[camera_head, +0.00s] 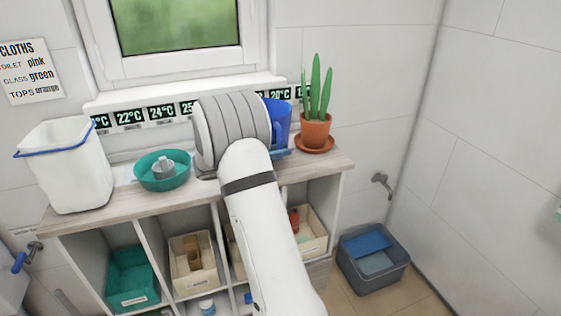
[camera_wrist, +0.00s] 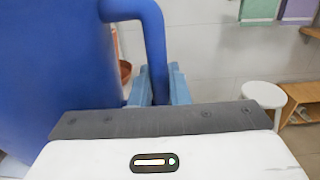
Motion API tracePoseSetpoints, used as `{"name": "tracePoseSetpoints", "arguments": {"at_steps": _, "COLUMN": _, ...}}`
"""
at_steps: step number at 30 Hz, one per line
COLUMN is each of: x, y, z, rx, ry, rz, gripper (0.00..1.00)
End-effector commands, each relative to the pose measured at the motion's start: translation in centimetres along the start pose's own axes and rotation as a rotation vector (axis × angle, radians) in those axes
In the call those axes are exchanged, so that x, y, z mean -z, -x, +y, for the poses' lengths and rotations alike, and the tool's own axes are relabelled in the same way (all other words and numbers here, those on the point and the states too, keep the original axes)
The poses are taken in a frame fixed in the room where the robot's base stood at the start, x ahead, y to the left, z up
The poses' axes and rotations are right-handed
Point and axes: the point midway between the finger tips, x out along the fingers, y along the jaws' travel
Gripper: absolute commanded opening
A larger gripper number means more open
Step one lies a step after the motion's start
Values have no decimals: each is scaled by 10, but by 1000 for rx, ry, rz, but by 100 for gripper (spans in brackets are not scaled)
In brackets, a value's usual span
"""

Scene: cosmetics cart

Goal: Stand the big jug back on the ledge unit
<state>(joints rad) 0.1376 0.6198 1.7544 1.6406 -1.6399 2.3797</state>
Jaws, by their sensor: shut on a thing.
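The big blue jug (camera_head: 281,122) shows in the head view just right of my arm's wrist, mostly hidden behind it. In the wrist view the jug (camera_wrist: 60,70) fills the left side, with its handle (camera_wrist: 154,45) coming down in the middle. My gripper (camera_wrist: 158,88) is shut on the handle, its light blue fingers on either side of it. The jug looks upright. The ledge unit (camera_head: 335,160) has a wooden top below the window, and the jug is over or on its right part. I cannot tell whether the jug's base touches the top.
A potted plant (camera_head: 315,130) on a saucer stands close right of the jug. A teal bowl (camera_head: 150,180) and white bin (camera_head: 72,170) stand left on the top. Bins fill the cubbies below. A grey crate (camera_head: 375,275) is on the floor; a white stool (camera_wrist: 264,95) stands beyond.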

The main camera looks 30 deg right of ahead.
Motion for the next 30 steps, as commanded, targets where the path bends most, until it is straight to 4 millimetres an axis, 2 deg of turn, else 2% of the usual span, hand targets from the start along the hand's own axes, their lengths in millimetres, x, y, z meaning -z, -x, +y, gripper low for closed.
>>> {"name": "tracePoseSetpoints", "arguments": {"at_steps": 10, "x": 38, "y": 1, "z": 0, "rx": -2, "ry": 0, "rz": 0, "gripper": 0}}
{"name": "tracePoseSetpoints", "arguments": {"at_steps": 22, "x": 42, "y": 1, "z": 0, "rx": -3, "ry": -3, "rz": 0, "gripper": 0}}
{"name": "tracePoseSetpoints", "arguments": {"at_steps": 23, "x": 42, "y": 1, "z": 0, "rx": -3, "ry": -2, "rz": 0, "gripper": 17}}
{"name": "tracePoseSetpoints", "arguments": {"at_steps": 30, "x": 41, "y": 2, "z": 0, "rx": -3, "ry": -1, "rz": 0, "gripper": 37}}
